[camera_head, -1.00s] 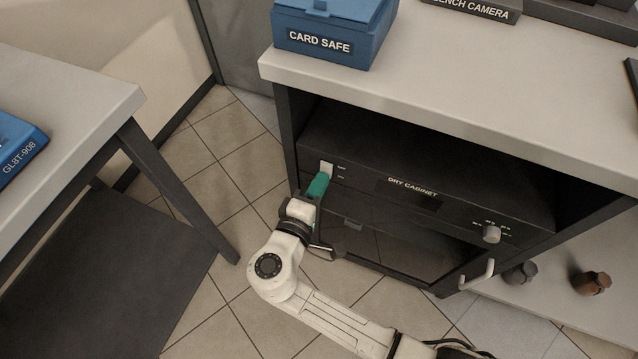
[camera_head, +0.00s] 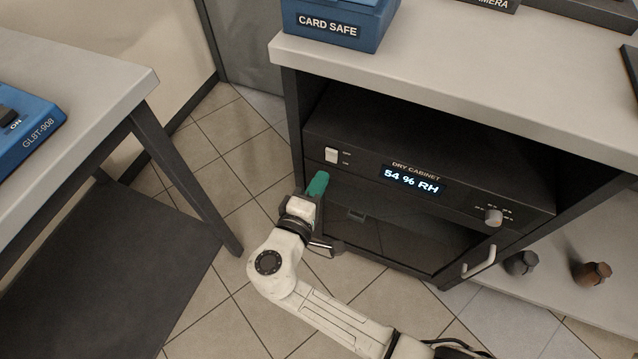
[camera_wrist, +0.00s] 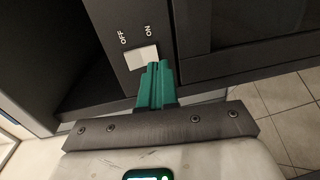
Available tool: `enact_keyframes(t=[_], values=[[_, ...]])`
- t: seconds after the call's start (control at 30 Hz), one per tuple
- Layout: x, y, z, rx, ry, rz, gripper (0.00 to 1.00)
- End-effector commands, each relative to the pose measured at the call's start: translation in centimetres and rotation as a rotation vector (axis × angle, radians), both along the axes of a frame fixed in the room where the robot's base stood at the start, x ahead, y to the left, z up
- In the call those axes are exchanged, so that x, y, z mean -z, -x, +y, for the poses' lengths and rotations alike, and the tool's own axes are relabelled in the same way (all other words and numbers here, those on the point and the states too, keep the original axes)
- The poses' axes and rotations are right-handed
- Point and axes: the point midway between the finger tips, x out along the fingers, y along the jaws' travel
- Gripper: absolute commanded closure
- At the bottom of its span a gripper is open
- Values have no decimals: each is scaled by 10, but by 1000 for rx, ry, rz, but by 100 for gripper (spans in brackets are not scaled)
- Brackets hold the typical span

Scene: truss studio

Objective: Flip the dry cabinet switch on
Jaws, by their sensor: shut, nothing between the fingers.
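The dry cabinet (camera_head: 450,185) is a black unit under the grey bench top. Its display (camera_head: 411,181) is lit and reads 54 % RH. The white rocker switch (camera_head: 331,155) sits at the left of its front panel. In the wrist view the switch (camera_wrist: 141,57) lies between the labels OFF, at left, and ON, at right. My gripper (camera_head: 319,176) has green fingers, shut and empty, a little below the switch in the head view. In the wrist view the green fingertips (camera_wrist: 158,68) are close beside the switch's ON side; whether they touch it I cannot tell.
A knob (camera_head: 493,217) and a door handle (camera_head: 479,262) stick out at the cabinet's right. A blue card safe (camera_head: 335,30) stands on the bench top. Another table (camera_head: 95,100) with a blue device is at left. Tiled floor lies between.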

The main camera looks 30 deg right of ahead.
Motion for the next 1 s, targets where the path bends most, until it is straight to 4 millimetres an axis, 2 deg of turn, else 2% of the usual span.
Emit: enact_keyframes(t=[0.07,0.27,0.7,1.0], values=[[1,0,1,0,0,0,100],[3,14,21,-2,1,1,100],[11,50,72,-2,1,1,100],[13,57,80,2,0,0,100]])
